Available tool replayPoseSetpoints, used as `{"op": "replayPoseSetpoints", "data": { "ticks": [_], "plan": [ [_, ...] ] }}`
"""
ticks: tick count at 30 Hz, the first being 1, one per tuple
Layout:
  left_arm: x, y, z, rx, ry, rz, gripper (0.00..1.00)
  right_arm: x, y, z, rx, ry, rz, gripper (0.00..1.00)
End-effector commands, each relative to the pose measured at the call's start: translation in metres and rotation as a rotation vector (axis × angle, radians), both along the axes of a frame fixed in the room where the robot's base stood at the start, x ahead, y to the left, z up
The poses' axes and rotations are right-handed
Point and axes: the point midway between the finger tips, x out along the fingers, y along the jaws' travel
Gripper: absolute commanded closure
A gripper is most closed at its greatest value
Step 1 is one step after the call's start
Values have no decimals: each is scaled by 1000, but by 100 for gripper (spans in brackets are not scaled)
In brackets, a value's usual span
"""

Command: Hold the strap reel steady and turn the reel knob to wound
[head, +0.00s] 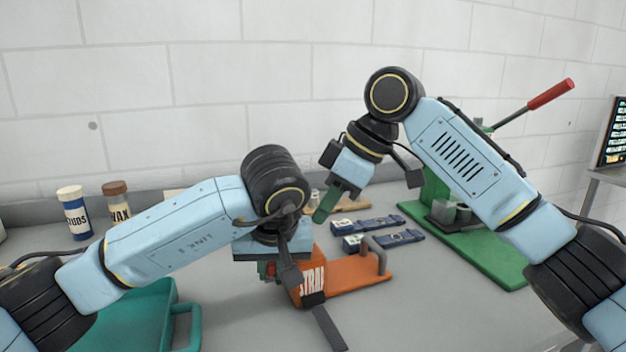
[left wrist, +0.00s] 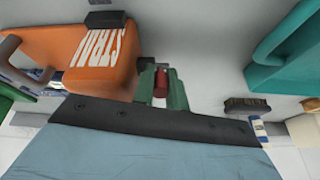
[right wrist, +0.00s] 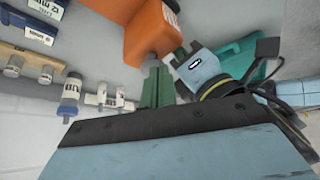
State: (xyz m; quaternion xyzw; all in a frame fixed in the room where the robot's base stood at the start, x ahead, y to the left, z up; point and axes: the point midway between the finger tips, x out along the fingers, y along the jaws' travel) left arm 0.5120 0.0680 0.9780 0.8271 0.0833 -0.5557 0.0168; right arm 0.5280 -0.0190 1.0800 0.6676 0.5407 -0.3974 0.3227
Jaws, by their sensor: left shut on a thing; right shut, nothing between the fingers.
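The orange strap reel (head: 312,283), marked STRAP, stands on the bench with a dark strap (head: 328,326) hanging from its front. It also shows in the left wrist view (left wrist: 85,50) and the right wrist view (right wrist: 150,32). My left gripper (head: 267,269) is at the reel's left side. In the left wrist view its green fingers (left wrist: 161,90) are shut on a small red piece (left wrist: 160,80) beside the orange body. I cannot tell whether this is the knob; no knob marking is readable. My right gripper (head: 323,209) is shut and empty, above and behind the reel.
Blue labelled blocks (head: 378,230) lie behind the reel. A green press (head: 470,238) with a red-handled lever stands at the right. A teal case (head: 140,315) is at front left. Jars marked STUDS (head: 74,213) and WAX (head: 117,210) stand near the wall.

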Motion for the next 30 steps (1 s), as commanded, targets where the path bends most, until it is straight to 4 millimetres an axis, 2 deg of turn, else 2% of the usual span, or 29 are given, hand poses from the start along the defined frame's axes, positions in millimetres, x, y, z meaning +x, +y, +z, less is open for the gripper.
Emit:
{"op": "replayPoseSetpoints", "data": {
  "ticks": [3,9,20,30],
  "plan": [
    [1,0,1,-1,-2,1,100,0,0,16,1,-2,-1,100],
    [1,1,1,-1,-2,3,100,0,0,31,0,-1,0,100],
    [1,1,1,-1,-2,3,100,2,0,33,-2,2,0,100],
    [1,1,1,-1,-2,3,100,29,-4,40,-3,0,-1,100]
  ]
}}
